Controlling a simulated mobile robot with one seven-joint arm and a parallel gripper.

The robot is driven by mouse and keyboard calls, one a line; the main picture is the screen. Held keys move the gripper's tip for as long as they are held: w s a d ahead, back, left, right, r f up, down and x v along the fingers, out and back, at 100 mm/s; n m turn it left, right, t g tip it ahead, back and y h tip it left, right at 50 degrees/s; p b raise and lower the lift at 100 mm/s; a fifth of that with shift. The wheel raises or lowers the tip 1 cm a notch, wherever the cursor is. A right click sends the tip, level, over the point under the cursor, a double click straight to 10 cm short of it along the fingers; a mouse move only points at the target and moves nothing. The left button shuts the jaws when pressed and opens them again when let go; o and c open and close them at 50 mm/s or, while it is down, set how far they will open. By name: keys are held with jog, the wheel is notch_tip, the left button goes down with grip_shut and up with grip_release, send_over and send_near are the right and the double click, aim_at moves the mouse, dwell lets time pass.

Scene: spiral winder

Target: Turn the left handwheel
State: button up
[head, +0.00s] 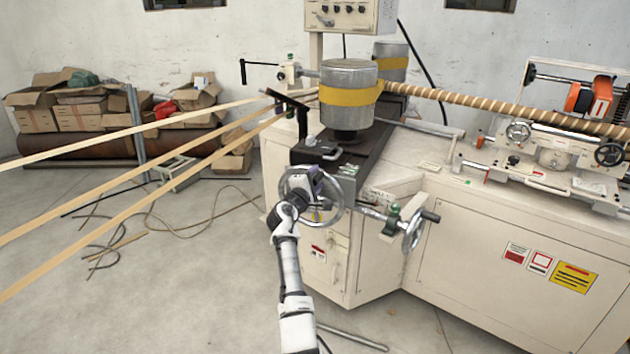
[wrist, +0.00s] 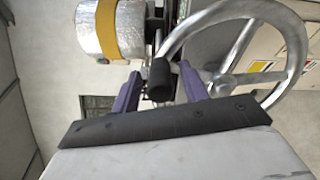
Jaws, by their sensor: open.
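The left handwheel (head: 342,203) is a silver spoked wheel on the front of the machine. In the head view my gripper covers part of it. In the wrist view its rim (wrist: 296,45) and spokes fill the right side. Its black handle knob (wrist: 160,80) stands between my two purple fingers. My gripper (wrist: 158,72) is open around the knob, with a gap visible at least on the right side. In the head view my gripper (head: 314,184) is at the wheel's face; the knob is hard to make out there.
A second handwheel (head: 412,232) with a dark handle sticks out to the right on a shaft. The yellow-banded drum (head: 349,95) stands above. Long wooden strips (head: 150,165) run in from the left. The machine's cream cabinet (head: 480,250) is on the right.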

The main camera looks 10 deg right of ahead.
jog(key=b+v, duration=0.2)
jog(key=v, duration=1.2)
